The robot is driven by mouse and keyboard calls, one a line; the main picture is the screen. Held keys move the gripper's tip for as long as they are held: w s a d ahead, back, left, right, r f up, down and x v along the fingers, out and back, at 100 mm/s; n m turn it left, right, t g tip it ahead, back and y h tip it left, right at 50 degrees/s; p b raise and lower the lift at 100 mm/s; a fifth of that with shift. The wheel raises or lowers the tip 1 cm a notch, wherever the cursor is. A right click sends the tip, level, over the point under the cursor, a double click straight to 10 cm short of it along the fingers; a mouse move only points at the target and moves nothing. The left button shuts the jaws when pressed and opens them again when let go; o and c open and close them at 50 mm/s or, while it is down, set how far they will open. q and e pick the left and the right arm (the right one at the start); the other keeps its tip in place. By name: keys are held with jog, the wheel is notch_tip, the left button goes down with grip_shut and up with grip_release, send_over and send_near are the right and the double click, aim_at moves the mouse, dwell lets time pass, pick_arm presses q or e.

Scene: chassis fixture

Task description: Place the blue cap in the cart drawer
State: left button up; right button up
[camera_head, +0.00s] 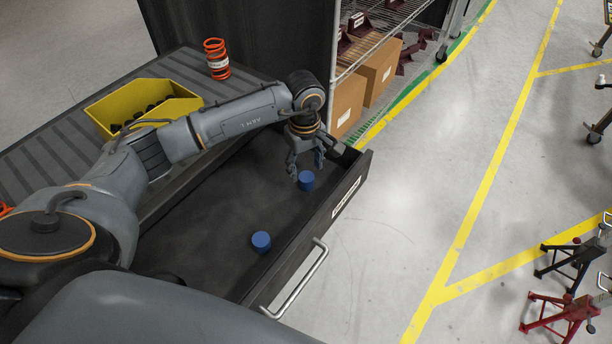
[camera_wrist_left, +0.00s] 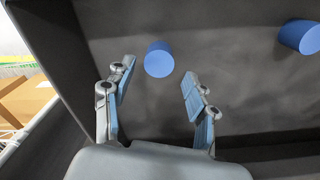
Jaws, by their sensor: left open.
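Two blue caps lie inside the open, dark cart drawer (camera_head: 205,222). One blue cap (camera_head: 306,181) is near the drawer's far right corner, just below my left gripper (camera_head: 306,172). The other blue cap (camera_head: 261,241) is nearer the front, by the handle side. My left gripper is open, with nothing between its fingers. In the left wrist view, one blue cap (camera_wrist_left: 159,60) sits beyond and between the open fingertips (camera_wrist_left: 155,84), apart from them. Another blue cap (camera_wrist_left: 300,37) shows at the right edge of that view. My right gripper is not in view.
A yellow bin (camera_head: 140,105) with dark parts and an orange spring (camera_head: 216,58) stand on the cart top. The drawer front has a metal handle (camera_head: 300,280). A wire shelf with cardboard boxes (camera_head: 347,100) is close behind the drawer.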

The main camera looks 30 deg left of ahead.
aim_at(306, 177)
pick_arm(q)
notch_tip(306, 177, up, 7)
jog(key=shift+r+b, duration=0.2)
jog(key=shift+b, duration=0.25)
dwell(0.3)
